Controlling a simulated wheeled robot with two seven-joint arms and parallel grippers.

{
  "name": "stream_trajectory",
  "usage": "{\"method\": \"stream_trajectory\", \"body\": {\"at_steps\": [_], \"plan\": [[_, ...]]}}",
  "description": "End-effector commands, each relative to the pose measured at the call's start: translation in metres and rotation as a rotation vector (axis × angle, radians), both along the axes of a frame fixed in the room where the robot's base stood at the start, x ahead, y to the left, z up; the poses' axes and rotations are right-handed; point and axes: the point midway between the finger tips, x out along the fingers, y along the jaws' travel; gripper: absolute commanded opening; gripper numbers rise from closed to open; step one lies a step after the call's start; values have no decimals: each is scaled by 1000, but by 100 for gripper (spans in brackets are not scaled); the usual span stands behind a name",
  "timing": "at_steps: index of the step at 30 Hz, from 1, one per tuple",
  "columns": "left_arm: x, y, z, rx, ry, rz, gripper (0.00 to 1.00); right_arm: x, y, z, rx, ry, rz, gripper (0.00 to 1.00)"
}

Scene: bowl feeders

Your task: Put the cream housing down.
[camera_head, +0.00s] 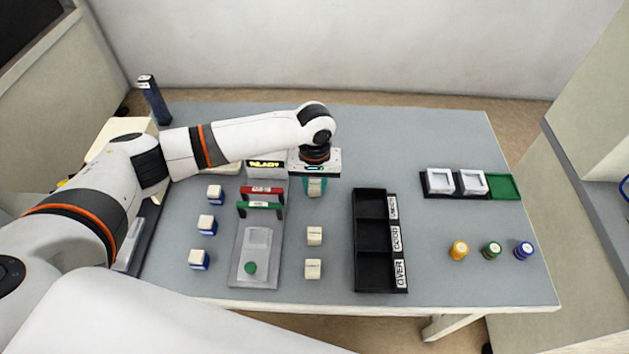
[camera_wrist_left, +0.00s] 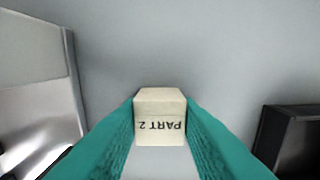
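My left gripper (camera_head: 315,187) is over the table, right of the grey fixture, fingers pointing down. Its teal fingers are shut on a cream housing (camera_head: 316,188). In the left wrist view the housing (camera_wrist_left: 160,112) sits between the fingers (camera_wrist_left: 160,140), upside down in the picture, marked "PART 2". I cannot tell whether its underside touches the table. Two more cream housings stand in front of it, one nearer (camera_head: 314,236) and one nearest the front edge (camera_head: 313,269). My right gripper is not in view.
A black tray (camera_head: 368,284) with labelled compartments lies to the right. The grey fixture (camera_head: 240,272), with red and green handles, is to the left. Several white-and-blue blocks (camera_head: 207,224) stand farther left. Green-and-black trays (camera_head: 505,186) and coloured knobs (camera_head: 491,250) are far right.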

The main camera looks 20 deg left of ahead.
Motion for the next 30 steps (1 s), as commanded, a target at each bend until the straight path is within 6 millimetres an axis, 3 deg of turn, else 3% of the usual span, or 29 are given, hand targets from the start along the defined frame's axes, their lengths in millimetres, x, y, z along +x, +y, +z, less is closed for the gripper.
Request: {"method": "stream_trajectory", "body": {"at_steps": [1,3,14,30], "plan": [[0,0,0,0,0,0,38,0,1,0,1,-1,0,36],[0,0,0,0,0,0,48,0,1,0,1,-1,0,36],[0,1,5,1,-1,1,48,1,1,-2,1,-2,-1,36],[1,0,106,0,-2,1,48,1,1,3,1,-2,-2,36]]}}
